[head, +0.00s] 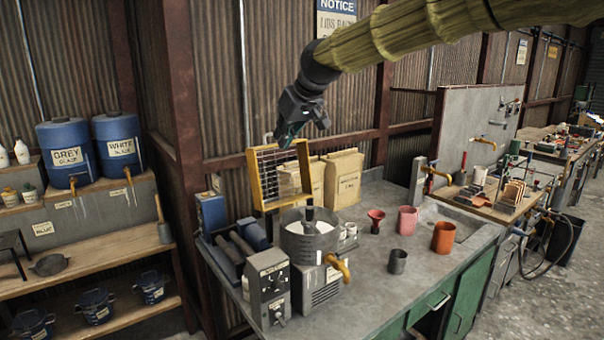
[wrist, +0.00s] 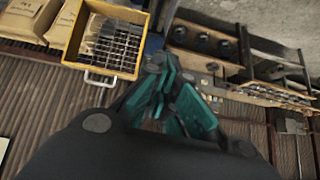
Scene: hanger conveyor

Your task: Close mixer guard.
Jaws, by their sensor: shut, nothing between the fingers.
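The mixer guard (head: 257,182) is a yellow frame with a dark wire grille. It stands raised, near upright, behind the grey mixer bowl (head: 308,243), whose top is uncovered. In the wrist view the guard (wrist: 112,45) is at the upper left, with a pale handle (wrist: 100,79) on its near edge. My gripper (head: 286,138) is at the guard's top edge in the head view; whether it touches cannot be told. Its teal fingers (wrist: 166,88) are shut and empty, to the right of the guard in the wrist view. The mixer's control box (head: 269,288) stands in front.
Paper sacks (head: 342,178) stand behind the guard on the right. A red funnel (head: 375,220), a pink cup (head: 407,220), an orange cup (head: 443,237) and a dark cup (head: 397,261) stand on the bench (head: 365,300). Blue glaze barrels (head: 66,150) are on the left shelf.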

